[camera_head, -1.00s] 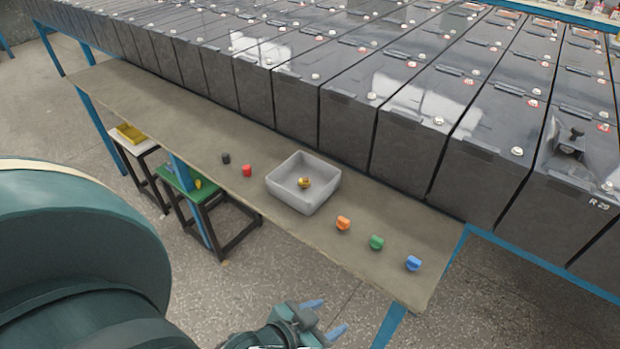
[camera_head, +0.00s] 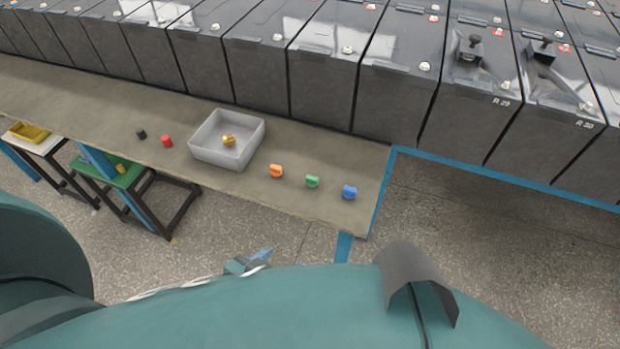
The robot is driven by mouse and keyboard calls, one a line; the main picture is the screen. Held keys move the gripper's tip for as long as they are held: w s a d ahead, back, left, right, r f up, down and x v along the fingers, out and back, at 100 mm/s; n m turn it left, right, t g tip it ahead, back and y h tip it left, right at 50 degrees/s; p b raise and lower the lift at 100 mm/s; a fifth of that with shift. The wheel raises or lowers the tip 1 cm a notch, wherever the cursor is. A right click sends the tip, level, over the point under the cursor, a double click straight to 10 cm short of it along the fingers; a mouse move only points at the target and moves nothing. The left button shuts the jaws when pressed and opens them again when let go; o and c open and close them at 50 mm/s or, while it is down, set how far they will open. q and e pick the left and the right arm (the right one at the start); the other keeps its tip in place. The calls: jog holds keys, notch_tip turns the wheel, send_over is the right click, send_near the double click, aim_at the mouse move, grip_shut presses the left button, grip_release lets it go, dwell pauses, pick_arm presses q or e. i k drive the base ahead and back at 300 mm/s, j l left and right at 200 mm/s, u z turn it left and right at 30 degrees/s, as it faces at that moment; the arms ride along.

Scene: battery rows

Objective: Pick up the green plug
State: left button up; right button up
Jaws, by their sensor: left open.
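The green plug (camera_head: 312,181) stands on the bench shelf (camera_head: 130,105) near its right end, between the orange plug (camera_head: 276,171) and the blue plug (camera_head: 349,192). Nothing touches it. My left gripper (camera_head: 259,256) shows only in part, below the front edge of the shelf in the picture. One blue fingertip is visible; the rest is hidden behind my own teal arm. It is open, apart from the plug and below left of it in the picture. My right gripper is not in view.
A grey bin (camera_head: 212,153) with a brass-coloured piece (camera_head: 228,140) in it stands left of the orange plug. A red plug (camera_head: 167,141) and a black plug (camera_head: 141,134) stand farther left. Tall dark battery cells (camera_head: 325,85) line the back. Stools (camera_head: 112,172) stand at the left.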

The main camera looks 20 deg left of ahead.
aim_at(311, 181)
jog(key=j+z, duration=0.1)
jog(key=z, duration=0.4)
jog(key=j+z, duration=0.15)
jog(key=z, duration=0.3)
jog(key=k+j+z, duration=0.1)
jog(key=j+z, duration=0.15)
jog(key=k+j+z, duration=0.1)
jog(key=j+z, duration=0.15)
jog(key=j, duration=0.15)
jog(key=k+j+z, duration=0.15)
jog(key=j+z, duration=0.15)
jog(key=k+j, duration=0.1)
jog(key=j, duration=0.2)
jog(key=k+j+z, duration=0.1)
jog(key=j, duration=0.25)
jog(key=k+j, duration=0.15)
jog(key=j, duration=0.15)
jog(key=i+j, duration=0.2)
